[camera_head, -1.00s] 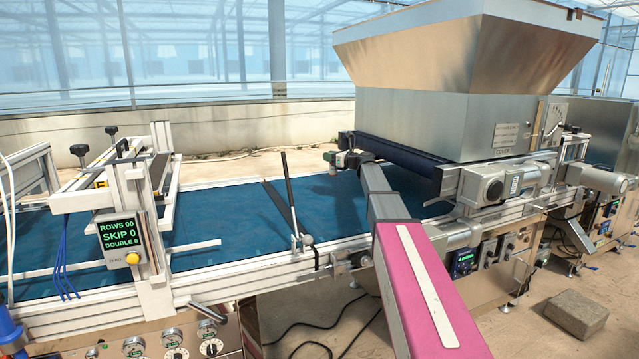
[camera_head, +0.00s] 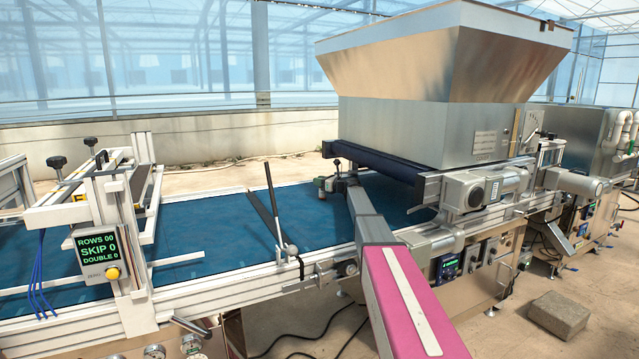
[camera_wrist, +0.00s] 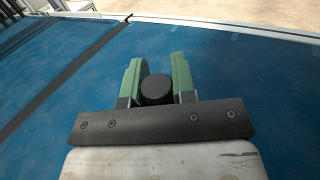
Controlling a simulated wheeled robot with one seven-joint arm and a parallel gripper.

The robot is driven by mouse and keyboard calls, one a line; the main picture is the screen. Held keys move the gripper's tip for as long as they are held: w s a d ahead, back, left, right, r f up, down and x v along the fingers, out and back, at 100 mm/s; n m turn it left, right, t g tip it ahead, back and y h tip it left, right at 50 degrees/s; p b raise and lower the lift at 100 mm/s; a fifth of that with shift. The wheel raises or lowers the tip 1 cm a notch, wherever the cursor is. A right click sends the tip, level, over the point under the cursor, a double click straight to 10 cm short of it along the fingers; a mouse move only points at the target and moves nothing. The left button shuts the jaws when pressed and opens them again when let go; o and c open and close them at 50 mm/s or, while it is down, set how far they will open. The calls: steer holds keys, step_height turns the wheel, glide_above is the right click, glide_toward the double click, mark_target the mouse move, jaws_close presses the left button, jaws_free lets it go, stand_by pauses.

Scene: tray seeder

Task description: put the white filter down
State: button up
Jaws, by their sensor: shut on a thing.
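My gripper (camera_head: 328,186) is over the blue belt, left of the big hopper. Its green fingers also show in the wrist view (camera_wrist: 157,64), closed on a small part with a round black top (camera_wrist: 156,90). In the head view only a small pale end of this held part (camera_head: 321,196) shows below the fingers. It is too small to tell whether it touches the belt. I take it to be the white filter, though its white body is mostly hidden from both cameras. No other white filter can be made out.
The blue belt (camera_head: 215,228) is bare around my gripper. A dark bar (camera_head: 262,215) and an upright lever (camera_head: 272,205) stand to the left. The metal hopper (camera_head: 430,130) and its dark roller (camera_head: 372,160) are close on the right. A counter display (camera_head: 97,247) stands at far left.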

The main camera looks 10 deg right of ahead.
steer(key=o, duration=0.9)
steer(key=shift+f, duration=0.1)
steer(key=v, duration=1.2)
